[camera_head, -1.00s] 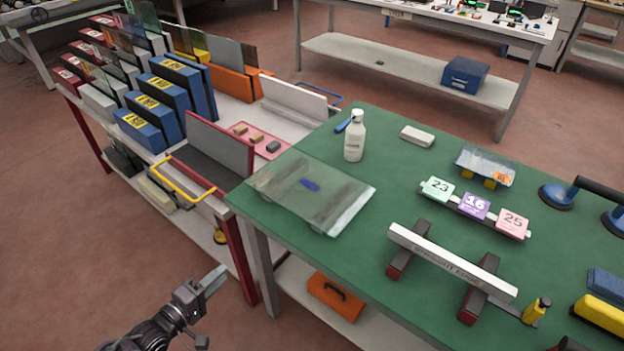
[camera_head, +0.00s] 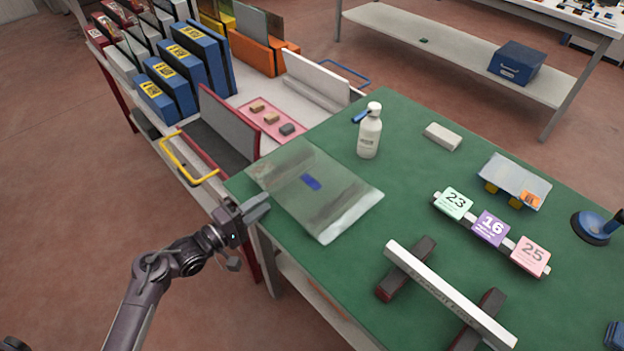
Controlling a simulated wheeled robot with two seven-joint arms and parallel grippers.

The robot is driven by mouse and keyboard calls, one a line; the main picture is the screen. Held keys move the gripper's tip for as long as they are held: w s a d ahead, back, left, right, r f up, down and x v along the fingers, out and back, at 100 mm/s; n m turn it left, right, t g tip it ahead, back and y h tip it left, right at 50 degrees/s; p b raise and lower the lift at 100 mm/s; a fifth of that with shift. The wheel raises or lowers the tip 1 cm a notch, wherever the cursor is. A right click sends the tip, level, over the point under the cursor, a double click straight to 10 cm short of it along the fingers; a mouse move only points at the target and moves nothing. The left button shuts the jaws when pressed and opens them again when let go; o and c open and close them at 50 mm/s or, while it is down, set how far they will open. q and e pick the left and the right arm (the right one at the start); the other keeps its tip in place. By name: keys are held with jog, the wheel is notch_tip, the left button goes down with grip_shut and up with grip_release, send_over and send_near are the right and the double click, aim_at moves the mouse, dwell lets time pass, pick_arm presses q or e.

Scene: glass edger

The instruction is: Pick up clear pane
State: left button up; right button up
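A clear pane (camera_head: 345,203) with a blue mark on it lies flat on the green-topped table, near its left corner. A smaller clear pane (camera_head: 517,178) rests on yellow blocks farther right, with an orange tag on it. My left gripper (camera_head: 247,236) is just left of the table's edge, near the left side of the larger pane. Its fingers look spread, with nothing between them, and it appears apart from the pane. My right gripper is not in view.
A white bottle (camera_head: 370,135) stands behind the pane, with a white block (camera_head: 443,136) to its right. Numbered cards (camera_head: 490,228) and a bar on two supports (camera_head: 447,293) are to the right. A cart with a yellow handle (camera_head: 181,165) and a rack of boxes stands left.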

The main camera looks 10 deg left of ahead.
aim_at(272, 195)
pick_arm(q)
jog(key=x, duration=0.4)
jog(key=shift+w, duration=0.15)
grip_shut()
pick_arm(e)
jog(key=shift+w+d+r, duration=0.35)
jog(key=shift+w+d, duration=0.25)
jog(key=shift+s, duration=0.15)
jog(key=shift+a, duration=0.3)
pick_arm(q)
jog(key=shift+r, duration=0.15)
